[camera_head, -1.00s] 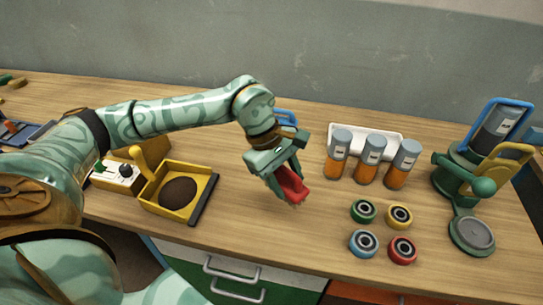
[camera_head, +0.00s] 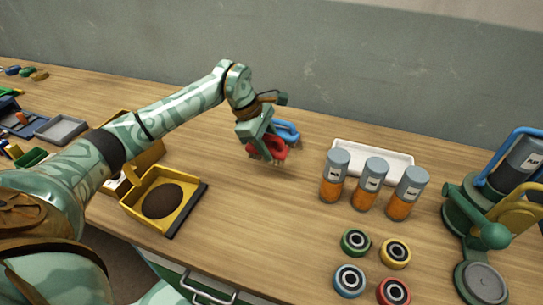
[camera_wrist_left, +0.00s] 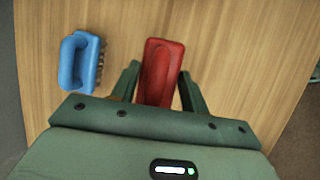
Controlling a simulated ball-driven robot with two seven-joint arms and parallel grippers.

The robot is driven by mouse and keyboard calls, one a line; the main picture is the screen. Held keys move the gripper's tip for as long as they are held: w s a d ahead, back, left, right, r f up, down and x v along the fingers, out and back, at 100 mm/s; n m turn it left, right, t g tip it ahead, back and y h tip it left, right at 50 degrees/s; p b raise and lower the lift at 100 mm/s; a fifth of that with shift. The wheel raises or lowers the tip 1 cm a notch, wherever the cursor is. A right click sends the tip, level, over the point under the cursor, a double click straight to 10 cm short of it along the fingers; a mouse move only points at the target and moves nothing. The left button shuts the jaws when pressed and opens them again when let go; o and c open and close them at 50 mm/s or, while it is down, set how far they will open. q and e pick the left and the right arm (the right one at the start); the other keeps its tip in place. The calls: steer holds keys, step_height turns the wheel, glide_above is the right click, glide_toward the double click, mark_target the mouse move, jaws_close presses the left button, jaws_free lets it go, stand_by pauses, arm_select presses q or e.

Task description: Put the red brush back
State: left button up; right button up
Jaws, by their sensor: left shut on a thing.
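The red brush (camera_head: 268,150) is between the fingers of my left gripper (camera_head: 262,150), over the back middle of the table. In the left wrist view the red brush (camera_wrist_left: 160,70) sits between the two green fingers of the left gripper (camera_wrist_left: 160,85), which is shut on it. I cannot tell whether its bristles touch the wood. A blue brush (camera_head: 287,132) lies on the table just beyond it; the blue brush (camera_wrist_left: 80,62) also shows to the left in the wrist view, apart from the red one. My right gripper is not in view.
Three orange-and-grey jars (camera_head: 370,184) stand before a white tray (camera_head: 384,152). Several coloured rings (camera_head: 355,242) lie at the front right, beside a green machine (camera_head: 480,235). A yellow tray (camera_head: 180,190) with a brown pad is left. Bare wood lies between.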

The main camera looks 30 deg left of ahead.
arm_select(q)
steer(key=shift+w+a+f, duration=0.2)
steer(key=shift+w+f, duration=0.25)
steer(key=shift+f, duration=0.25)
steer(key=shift+w+a+f, duration=0.15)
steer(key=shift+w+f, duration=0.25)
steer(key=shift+f, duration=0.05)
steer(key=shift+w+f+b, duration=0.1)
steer(key=shift+f+b, duration=0.45)
steer(key=shift+f, duration=1.05)
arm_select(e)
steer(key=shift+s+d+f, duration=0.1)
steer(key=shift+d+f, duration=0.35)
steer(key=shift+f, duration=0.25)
arm_select(q)
steer(key=shift+f, duration=0.15)
steer(key=o, duration=1)
steer(key=shift+c, duration=0.2)
steer(key=shift+r, duration=0.2)
steer(key=p+v, duration=0.2)
steer(key=v, duration=1)
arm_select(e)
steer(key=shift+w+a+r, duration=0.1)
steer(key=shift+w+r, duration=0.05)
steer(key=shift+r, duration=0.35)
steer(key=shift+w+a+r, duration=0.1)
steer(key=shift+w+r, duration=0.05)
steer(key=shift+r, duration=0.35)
